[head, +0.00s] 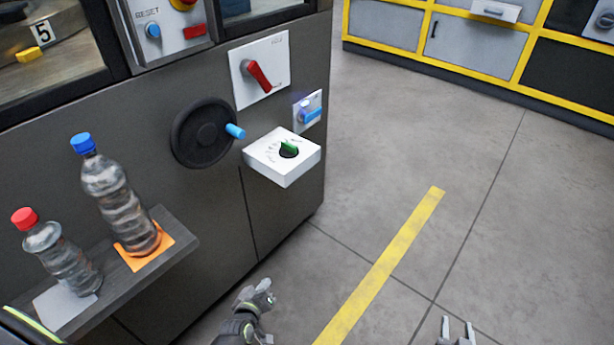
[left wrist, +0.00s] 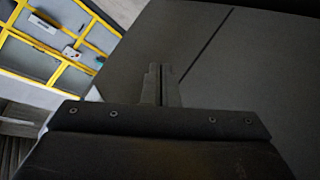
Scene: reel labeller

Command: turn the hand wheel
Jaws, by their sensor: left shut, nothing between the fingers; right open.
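The hand wheel (head: 203,133) is a black disc on the dark front panel of the machine. Its blue handle (head: 235,131) sticks out at the wheel's right side. My left gripper (head: 266,288) is low in front of the machine, below and apart from the wheel, shut and empty. In the left wrist view its closed fingers (left wrist: 160,85) point at a plain dark panel. The wheel does not show there. My right gripper (head: 457,325) is at the bottom edge, open and empty, over the floor and far from the wheel.
A white box with a green knob (head: 289,148) juts out right of the wheel. A red switch (head: 259,76) and a blue switch (head: 311,113) are nearby. A shelf (head: 187,247) with two bottles projects at lower left. The floor at right is clear.

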